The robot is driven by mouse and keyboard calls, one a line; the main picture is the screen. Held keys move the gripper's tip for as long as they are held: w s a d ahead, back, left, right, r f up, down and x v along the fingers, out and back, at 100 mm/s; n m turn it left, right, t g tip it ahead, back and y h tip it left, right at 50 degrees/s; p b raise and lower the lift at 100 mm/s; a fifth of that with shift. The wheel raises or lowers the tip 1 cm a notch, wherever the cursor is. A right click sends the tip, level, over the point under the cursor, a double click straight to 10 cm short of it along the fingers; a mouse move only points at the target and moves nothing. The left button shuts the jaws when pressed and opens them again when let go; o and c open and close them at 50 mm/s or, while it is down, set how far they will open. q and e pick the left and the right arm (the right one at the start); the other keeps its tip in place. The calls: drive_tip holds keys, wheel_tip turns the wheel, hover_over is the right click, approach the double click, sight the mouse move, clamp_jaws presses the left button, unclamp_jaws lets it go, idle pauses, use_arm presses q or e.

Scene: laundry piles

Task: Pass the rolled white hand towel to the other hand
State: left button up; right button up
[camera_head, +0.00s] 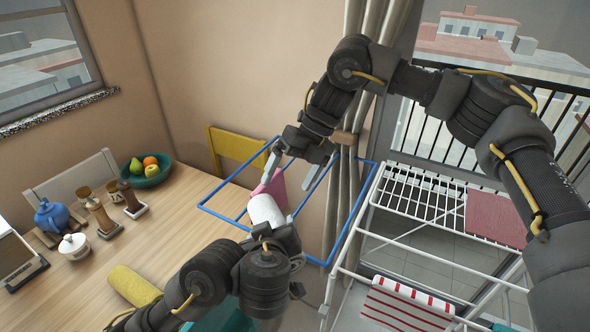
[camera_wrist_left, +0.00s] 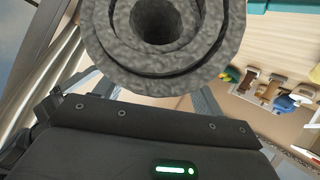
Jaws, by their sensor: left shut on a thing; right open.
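The rolled white hand towel (camera_head: 265,208) is held up beside the right end of the wooden table, in front of a blue rail frame. My left gripper (camera_head: 270,232) is shut on its lower part. In the left wrist view, the roll's spiral end (camera_wrist_left: 165,45) looks grey in shadow, between the fingers of my left gripper (camera_wrist_left: 145,88). My right gripper (camera_head: 293,176) is open and empty, pointing down just above the towel's upper end. It looks apart from the towel, though the exact gap is hard to judge.
A blue rail frame (camera_head: 330,262) surrounds the towel area, with a pink cloth (camera_head: 272,187) behind. A white drying rack (camera_head: 400,185) stands right. The wooden table (camera_head: 170,235) carries a yellow roll (camera_head: 133,287), a fruit bowl (camera_head: 155,177) and a blue teapot (camera_head: 53,215). A yellow chair (camera_head: 235,145) stands behind.

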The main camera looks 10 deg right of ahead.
sight(274, 207)
drive_tip(key=x, duration=1)
drive_tip(key=shift+a+f, duration=0.15)
drive_tip(key=c, duration=1.2)
use_arm(q)
drive_tip(key=o, duration=1.1)
use_arm(e)
drive_tip(key=shift+o, duration=0.2)
use_arm(q)
drive_tip(key=shift+o, duration=0.2)
